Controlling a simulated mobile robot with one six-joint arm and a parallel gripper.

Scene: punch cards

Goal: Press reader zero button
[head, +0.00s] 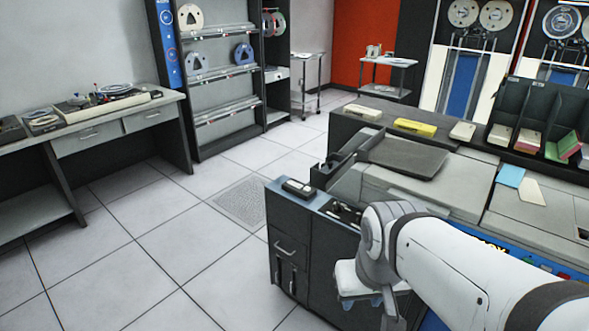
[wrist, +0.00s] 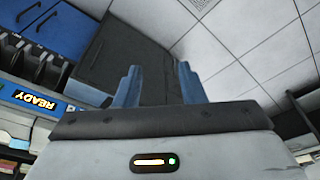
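The card reader (head: 430,192) is the light grey-topped machine at the right in the head view. Its blue front panel (head: 550,262) carries small green and red buttons, partly hidden by my arm. Part of a blue strip with a lit READY label (wrist: 35,100) shows upside down at the left of the wrist view. I cannot tell which button is the zero button. My gripper (head: 360,302) points down in front of the machine's dark cabinet. In the wrist view its two blue-grey fingers (wrist: 158,67) stand apart with nothing between them.
A dark cabinet (head: 288,262) with handles stands left of my gripper. Card trays and a dark rack (head: 540,110) sit behind the reader. A workbench (head: 100,120) and a reel shelf (head: 220,85) stand further left. The tiled floor (head: 170,220) between is clear.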

